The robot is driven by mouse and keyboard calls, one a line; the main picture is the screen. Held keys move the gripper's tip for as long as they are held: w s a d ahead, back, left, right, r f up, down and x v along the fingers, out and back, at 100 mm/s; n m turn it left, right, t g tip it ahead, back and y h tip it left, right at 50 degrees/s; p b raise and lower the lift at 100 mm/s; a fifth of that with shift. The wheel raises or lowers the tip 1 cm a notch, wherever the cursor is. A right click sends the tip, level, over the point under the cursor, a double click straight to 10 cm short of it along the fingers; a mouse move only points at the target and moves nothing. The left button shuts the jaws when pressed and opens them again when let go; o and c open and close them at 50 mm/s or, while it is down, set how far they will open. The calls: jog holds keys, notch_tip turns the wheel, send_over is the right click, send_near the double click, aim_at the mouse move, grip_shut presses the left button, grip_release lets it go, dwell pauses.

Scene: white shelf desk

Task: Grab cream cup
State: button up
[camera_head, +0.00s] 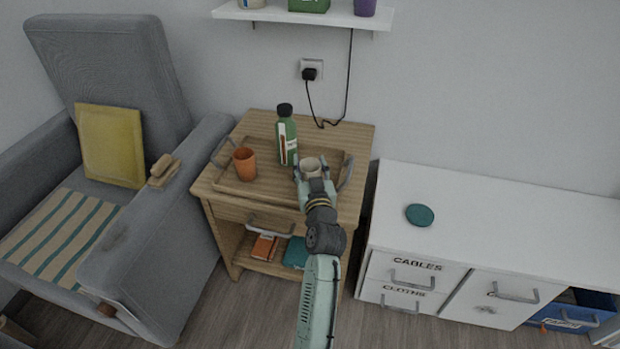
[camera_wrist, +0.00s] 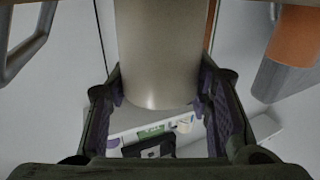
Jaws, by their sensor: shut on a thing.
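The cream cup (camera_head: 310,166) is at the right part of the wooden tray (camera_head: 240,188) on the small wooden table. My gripper (camera_head: 311,174) is shut on it, one finger on each side. In the wrist view the cream cup (camera_wrist: 160,45) fills the space between the two fingers (camera_wrist: 160,92), with the pads against its sides. I cannot tell whether its base touches the tray.
A green bottle (camera_head: 286,138) stands close behind and left of the cream cup. An orange cup (camera_head: 245,163) stands at the tray's left; it also shows in the wrist view (camera_wrist: 295,38). A white cabinet (camera_head: 480,225) is at right, an armchair (camera_head: 110,80) at left, and a wall shelf (camera_head: 330,17) above.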

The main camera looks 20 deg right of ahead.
jog(key=c, duration=0.6)
jog(key=shift+c, duration=0.2)
